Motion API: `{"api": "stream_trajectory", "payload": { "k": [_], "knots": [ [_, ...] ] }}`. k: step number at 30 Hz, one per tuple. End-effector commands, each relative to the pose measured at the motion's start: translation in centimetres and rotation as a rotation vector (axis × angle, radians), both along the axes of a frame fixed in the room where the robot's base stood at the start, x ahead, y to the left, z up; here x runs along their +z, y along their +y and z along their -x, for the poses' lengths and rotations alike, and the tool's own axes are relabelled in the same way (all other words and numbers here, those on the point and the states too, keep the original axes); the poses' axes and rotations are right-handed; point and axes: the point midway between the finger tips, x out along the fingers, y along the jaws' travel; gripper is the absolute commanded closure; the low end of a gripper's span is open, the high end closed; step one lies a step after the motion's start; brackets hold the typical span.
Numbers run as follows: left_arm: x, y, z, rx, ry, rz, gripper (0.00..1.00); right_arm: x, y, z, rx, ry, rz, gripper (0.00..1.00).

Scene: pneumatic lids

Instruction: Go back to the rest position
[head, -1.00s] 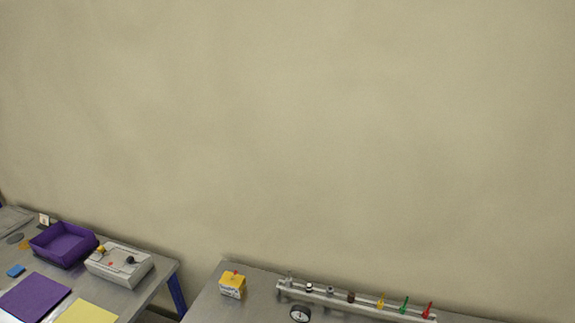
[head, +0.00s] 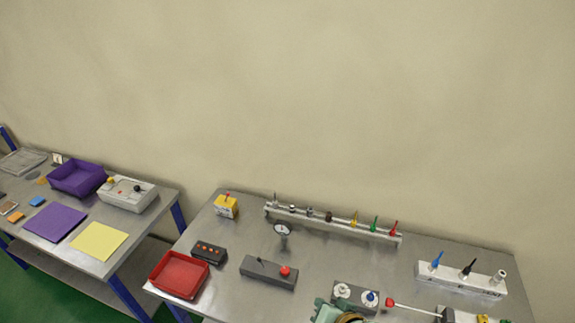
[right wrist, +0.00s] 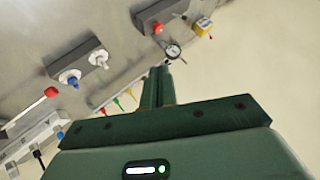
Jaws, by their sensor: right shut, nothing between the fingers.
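My right gripper (right wrist: 160,70) shows in the right wrist view, its two dark green fingers together and empty. Behind its tips are a round dial gauge (right wrist: 172,51) and the grey work table (right wrist: 110,25); the gripper looks apart from them. In the head view the same gauge (head: 283,229) stands on the right-hand table (head: 225,260). A green part with a brassy ring (head: 328,313) is cut off at the bottom edge of the head view; I cannot tell whether it is mine. My left gripper is not in view.
The right-hand table holds a red tray (head: 181,274), a grey box with a red knob (head: 268,272), a rail of coloured valves (head: 335,223) and a white block with levers (head: 460,279). A left table holds a purple bin (head: 77,178). A gap separates the tables.

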Motion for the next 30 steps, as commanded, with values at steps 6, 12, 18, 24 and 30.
{"api": "stream_trajectory", "payload": {
  "k": [6,12,18,24,30],
  "knots": [
    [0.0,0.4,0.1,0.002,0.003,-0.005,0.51,1.9,-5.0,2.5,0.129,-0.023,0.334,1.00],
    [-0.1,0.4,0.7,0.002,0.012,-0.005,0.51,4.4,-10.4,5.3,0.250,-0.004,0.672,1.00],
    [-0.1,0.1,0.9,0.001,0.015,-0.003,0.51,7.6,-15.6,8.3,0.357,0.056,0.974,1.00],
    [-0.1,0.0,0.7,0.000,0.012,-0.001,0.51,11.5,-20.3,11.4,0.451,0.150,1.240,1.00],
    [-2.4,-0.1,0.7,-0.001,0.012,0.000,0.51,6.4,-20.6,11.7,0.511,0.194,1.264,1.00]
  ]
}}
